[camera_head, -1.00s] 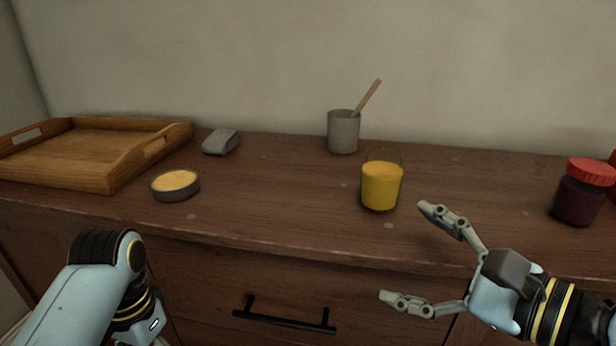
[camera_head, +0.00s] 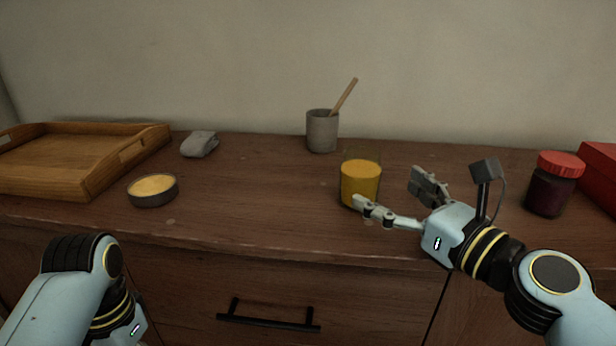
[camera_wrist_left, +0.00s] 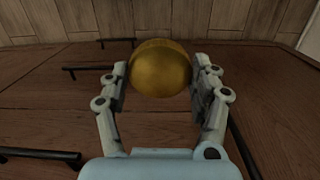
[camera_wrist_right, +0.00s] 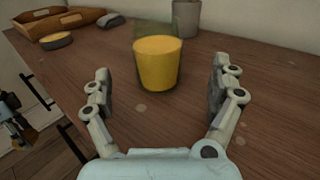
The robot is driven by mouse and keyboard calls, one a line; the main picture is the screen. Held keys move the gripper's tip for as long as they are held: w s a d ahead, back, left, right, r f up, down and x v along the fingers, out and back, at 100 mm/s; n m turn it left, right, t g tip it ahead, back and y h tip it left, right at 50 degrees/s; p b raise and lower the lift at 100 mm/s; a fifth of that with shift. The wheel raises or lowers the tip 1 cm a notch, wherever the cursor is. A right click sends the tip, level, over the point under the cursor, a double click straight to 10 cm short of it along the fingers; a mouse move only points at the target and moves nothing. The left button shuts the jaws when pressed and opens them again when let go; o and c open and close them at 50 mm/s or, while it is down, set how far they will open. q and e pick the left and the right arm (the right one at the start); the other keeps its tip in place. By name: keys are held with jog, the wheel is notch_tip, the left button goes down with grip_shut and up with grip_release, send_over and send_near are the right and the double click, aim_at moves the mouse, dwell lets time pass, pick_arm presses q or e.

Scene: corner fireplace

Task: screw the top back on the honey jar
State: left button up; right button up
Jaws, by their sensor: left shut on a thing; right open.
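The honey jar (camera_head: 361,182) is a clear glass jar with yellow honey and an open top, upright on the brown cabinet top. It also shows in the right wrist view (camera_wrist_right: 158,66). My right gripper (camera_head: 388,190) is open and empty at the jar's right, its fingers pointing toward it. In the right wrist view the jar stands ahead, between the lines of the two fingers, with gaps on both sides. My left gripper (camera_wrist_left: 160,80) is shut on the round gold top (camera_wrist_left: 160,66), held in front of the drawers. The left fingers are out of the head view.
A grey cup (camera_head: 322,132) with a wooden stick stands behind the jar. A dark bowl (camera_head: 153,196), a grey lump (camera_head: 199,144) and a wooden tray (camera_head: 90,184) are at left. A red-lidded jar (camera_head: 549,192) and red box (camera_head: 602,168) are at right. The cabinet top around the honey jar is clear.

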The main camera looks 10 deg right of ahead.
aim_at(358, 171)
jog(key=shift+x, duration=1.25)
pick_arm(q)
jog(key=shift+f+b, duration=0.3)
jog(key=shift+f, duration=0.05)
pick_arm(e)
jog(key=x, duration=0.5)
jog(key=shift+a, duration=0.2)
jog(key=c, duration=1.7)
jog(key=shift+c, duration=0.2)
pick_arm(q)
jog(key=shift+r, duration=0.15)
pick_arm(e)
jog(key=shift+r, duration=0.15)
